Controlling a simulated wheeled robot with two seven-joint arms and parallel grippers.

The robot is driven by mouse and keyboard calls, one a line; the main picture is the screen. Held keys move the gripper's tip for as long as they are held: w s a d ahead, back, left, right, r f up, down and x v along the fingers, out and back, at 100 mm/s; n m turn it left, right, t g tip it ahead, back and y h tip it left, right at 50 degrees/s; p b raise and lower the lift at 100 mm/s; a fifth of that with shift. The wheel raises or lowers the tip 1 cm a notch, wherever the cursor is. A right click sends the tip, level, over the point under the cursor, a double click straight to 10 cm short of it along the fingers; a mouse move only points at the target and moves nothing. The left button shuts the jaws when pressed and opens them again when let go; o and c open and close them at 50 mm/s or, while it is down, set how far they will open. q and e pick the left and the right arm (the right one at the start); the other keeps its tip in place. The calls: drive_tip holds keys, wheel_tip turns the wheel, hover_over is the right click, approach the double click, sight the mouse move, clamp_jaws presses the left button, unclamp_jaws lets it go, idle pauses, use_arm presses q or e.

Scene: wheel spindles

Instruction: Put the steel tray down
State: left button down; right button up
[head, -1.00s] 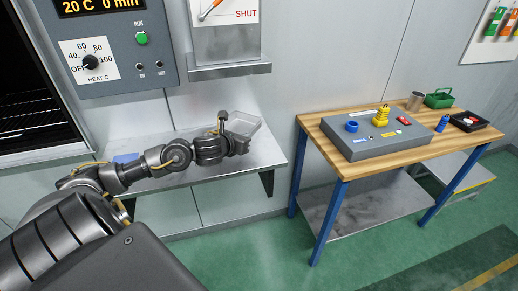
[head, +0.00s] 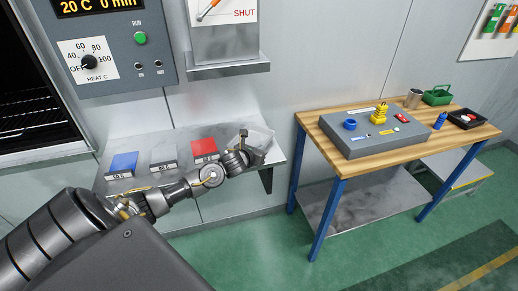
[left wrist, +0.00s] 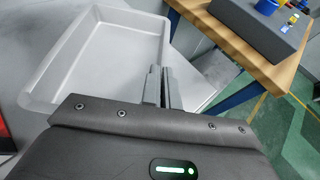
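The steel tray (head: 262,133) is a shallow, pale grey rectangular tray at the right end of the wall shelf (head: 222,180). My left gripper (head: 246,141) is at its near side and hides part of it in the head view. In the left wrist view the empty tray (left wrist: 105,45) fills the upper left, and the fingers (left wrist: 161,88) close on its right rim. I cannot tell whether its underside touches the shelf. My right gripper is out of view.
On the shelf are a blue block (head: 124,162), a grey block (head: 163,158) and a red block (head: 204,148), each with a label. A wooden-topped bench (head: 315,125) stands to the right, with a gap of floor between. A grey ledge (head: 228,70) juts out above.

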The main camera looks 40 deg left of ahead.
use_arm(q)
drive_tip(key=shift+f, duration=0.2)
drive_tip(key=c, duration=1.7)
unclamp_jaws()
drive_tip(key=shift+r, duration=0.1)
